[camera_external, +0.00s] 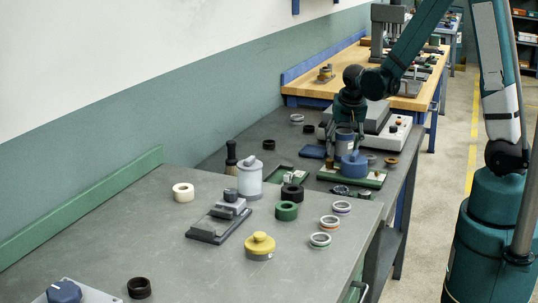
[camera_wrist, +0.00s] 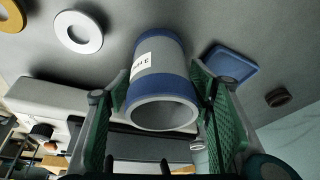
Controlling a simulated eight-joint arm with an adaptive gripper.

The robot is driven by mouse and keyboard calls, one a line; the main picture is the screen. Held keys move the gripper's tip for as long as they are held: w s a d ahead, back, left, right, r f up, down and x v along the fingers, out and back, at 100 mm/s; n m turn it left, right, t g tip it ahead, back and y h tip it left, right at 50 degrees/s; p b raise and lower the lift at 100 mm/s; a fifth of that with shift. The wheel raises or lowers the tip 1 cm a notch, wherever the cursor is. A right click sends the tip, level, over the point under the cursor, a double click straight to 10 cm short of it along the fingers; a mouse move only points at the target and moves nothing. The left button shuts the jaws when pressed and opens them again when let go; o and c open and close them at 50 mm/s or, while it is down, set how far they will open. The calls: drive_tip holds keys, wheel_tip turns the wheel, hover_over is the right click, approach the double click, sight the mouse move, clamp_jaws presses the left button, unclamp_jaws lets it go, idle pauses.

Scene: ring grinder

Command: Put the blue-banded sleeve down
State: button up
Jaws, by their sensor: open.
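The blue-banded sleeve (camera_wrist: 159,84) is a grey tube with a blue band at each end and a small white label. In the wrist view it stands between the two green-padded fingers of my gripper (camera_wrist: 160,90), its open end facing the camera. The fingers are open; a gap shows at the left finger, and I cannot tell whether the right pad touches. In the outside view the sleeve (camera_external: 345,142) is below my gripper (camera_external: 347,124), partly hidden by it, over the far dark bench. Its lower end is hidden behind the fixture there, so its contact is not clear.
A green plate with a blue part (camera_external: 354,166) stands just in front of the sleeve. A blue tray (camera_external: 312,151) lies to its left, and a grey-white machine (camera_external: 385,125) stands behind. Several rings and dark collars lie around.

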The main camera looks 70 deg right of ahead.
drive_tip(key=p+v, duration=0.3)
drive_tip(key=v, duration=0.9)
drive_tip(key=shift+f, duration=0.1)
idle(0.5)
drive_tip(key=shift+s, duration=0.1)
drive_tip(key=s+a+r+n+t+y, duration=0.1)
drive_tip(key=s+a+r+n, duration=0.3)
drive_tip(key=a, duration=0.5)
drive_tip(key=s+a+r+n+t+y, duration=0.1)
drive_tip(key=s+a+r+n, duration=0.3)
drive_tip(key=a, duration=0.5)
drive_tip(key=s+a+r+n+t+y, duration=0.2)
drive_tip(key=s+a+r+n, duration=0.3)
drive_tip(key=a, duration=0.4)
drive_tip(key=shift+a+r+t, duration=0.2)
drive_tip(key=shift+r+t, duration=0.3)
drive_tip(key=shift+r, duration=0.15)
drive_tip(key=shift+s, duration=0.15)
